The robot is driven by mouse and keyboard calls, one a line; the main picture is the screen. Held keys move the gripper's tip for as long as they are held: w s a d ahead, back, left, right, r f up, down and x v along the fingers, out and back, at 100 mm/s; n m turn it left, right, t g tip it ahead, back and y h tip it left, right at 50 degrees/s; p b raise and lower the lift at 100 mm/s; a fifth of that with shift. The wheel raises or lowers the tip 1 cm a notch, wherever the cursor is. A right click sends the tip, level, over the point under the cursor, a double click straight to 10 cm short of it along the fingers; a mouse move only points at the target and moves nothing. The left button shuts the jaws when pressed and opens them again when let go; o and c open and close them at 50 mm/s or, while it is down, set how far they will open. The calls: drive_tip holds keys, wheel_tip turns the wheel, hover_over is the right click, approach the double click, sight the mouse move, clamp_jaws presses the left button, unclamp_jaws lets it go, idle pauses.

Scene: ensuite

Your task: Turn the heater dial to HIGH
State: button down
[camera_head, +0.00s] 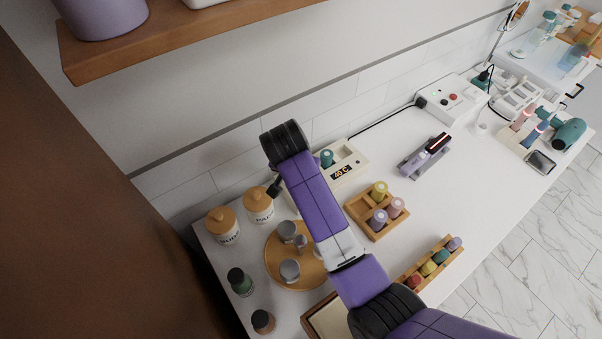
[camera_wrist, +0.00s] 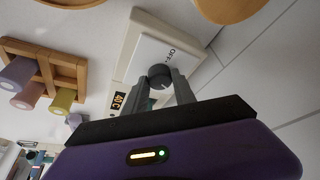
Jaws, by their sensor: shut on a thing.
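The heater (camera_head: 351,158) is a cream box on the white counter. Its small black display (camera_head: 342,172) reads about 40 C. My arm hides part of the heater in the head view. In the wrist view the heater (camera_wrist: 132,48) shows a white plate with the label OFF (camera_wrist: 172,51) beside a round dark grey dial (camera_wrist: 160,74). My gripper (camera_wrist: 161,82) is shut on the dial, with one grey finger on each side. The finger contact and the dial's pointer are not clear.
A wooden rack (camera_head: 371,229) with several coloured bottles stands right of my arm. A round wooden tray (camera_head: 277,262) with grey cups and two wooden-lidded jars (camera_head: 258,204) stand to the left. A purple hair tool (camera_head: 437,143) lies farther right. A wooden shelf (camera_head: 170,37) hangs above.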

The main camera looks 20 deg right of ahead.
drive_tip(key=m, duration=0.2)
drive_tip(key=m+g+b, duration=0.1)
drive_tip(key=m, duration=0.1)
drive_tip(key=m+g+h+b, duration=0.1)
drive_tip(key=m, duration=0.1)
drive_tip(key=shift+w+a+f, duration=0.1)
drive_tip(key=shift+w+a, duration=0.1)
drive_tip(key=shift+w, duration=0.1)
drive_tip(key=m+g+b, duration=0.2)
drive_tip(key=m+b, duration=0.1)
drive_tip(key=m, duration=0.2)
drive_tip(key=shift+w, duration=0.1)
idle(0.3)
drive_tip(key=c, duration=1)
unclamp_jaws()
drive_tip(key=shift+m, duration=0.3)
drive_tip(key=shift+h, duration=0.3)
